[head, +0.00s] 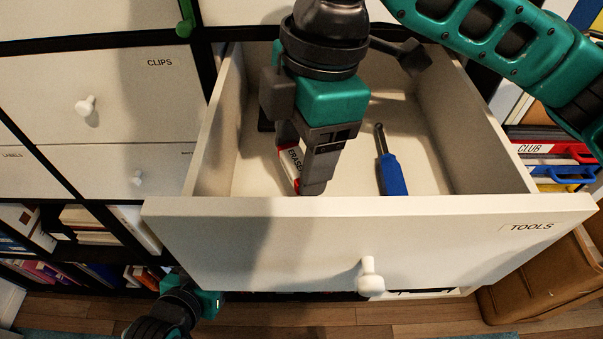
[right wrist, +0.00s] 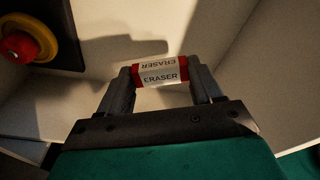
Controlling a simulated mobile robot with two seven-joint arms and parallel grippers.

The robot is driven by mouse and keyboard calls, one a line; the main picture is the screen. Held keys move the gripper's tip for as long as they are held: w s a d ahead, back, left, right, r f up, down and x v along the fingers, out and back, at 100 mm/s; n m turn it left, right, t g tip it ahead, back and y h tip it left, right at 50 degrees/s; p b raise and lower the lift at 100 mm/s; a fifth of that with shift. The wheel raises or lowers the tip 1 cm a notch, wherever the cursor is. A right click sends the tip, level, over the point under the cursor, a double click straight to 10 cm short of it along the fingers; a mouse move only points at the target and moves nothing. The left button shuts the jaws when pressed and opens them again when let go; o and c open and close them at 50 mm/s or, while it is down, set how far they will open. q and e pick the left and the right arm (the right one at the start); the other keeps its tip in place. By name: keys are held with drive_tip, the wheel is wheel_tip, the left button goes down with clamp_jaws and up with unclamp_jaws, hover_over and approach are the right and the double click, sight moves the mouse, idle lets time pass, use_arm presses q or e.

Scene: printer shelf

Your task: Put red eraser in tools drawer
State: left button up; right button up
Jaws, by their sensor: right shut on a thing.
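The tools drawer (head: 330,245) is pulled open, with its TOOLS label at the front right. My right gripper (head: 306,186) reaches down inside the drawer, behind the front panel. It is shut on the red and white eraser (head: 291,166), which is partly hidden by the fingers. In the right wrist view the eraser (right wrist: 160,72) sits crosswise between both fingertips, its lettering showing. I cannot tell whether the eraser touches the drawer floor. My left gripper (head: 205,303) is low at the bottom left, outside the drawer; its fingers are not clear.
A blue-handled screwdriver (head: 390,170) lies in the drawer to the right of my right gripper. A red and yellow round object (right wrist: 27,42) shows in the wrist view. The shut clips drawer (head: 120,100) is at left. A brown bin (head: 545,285) stands at lower right.

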wheel_tip(320, 180, down, 4)
drive_tip(key=shift+r+b, duration=0.1)
drive_tip(key=shift+b, duration=0.35)
drive_tip(key=shift+f, duration=0.2)
use_arm(q)
drive_tip(key=shift+w+d+f, duration=0.1)
drive_tip(key=shift+d+f, duration=0.1)
drive_tip(key=shift+d, duration=0.1)
use_arm(e)
drive_tip(key=shift+f, duration=0.1)
drive_tip(key=o, duration=1)
use_arm(q)
drive_tip(key=shift+a, duration=0.15)
drive_tip(key=shift+f, duration=0.15)
drive_tip(key=p, duration=0.1)
drive_tip(key=a+r+p, duration=0.1)
drive_tip(key=p, duration=0.1)
drive_tip(key=shift+s+r, duration=0.15)
drive_tip(key=shift+s, duration=0.15)
use_arm(e)
drive_tip(key=r, duration=0.4)
drive_tip(key=d+r, duration=0.1)
drive_tip(key=r, duration=0.7)
drive_tip(key=shift+w+d+r, duration=0.1)
drive_tip(key=shift+w+d, duration=0.25)
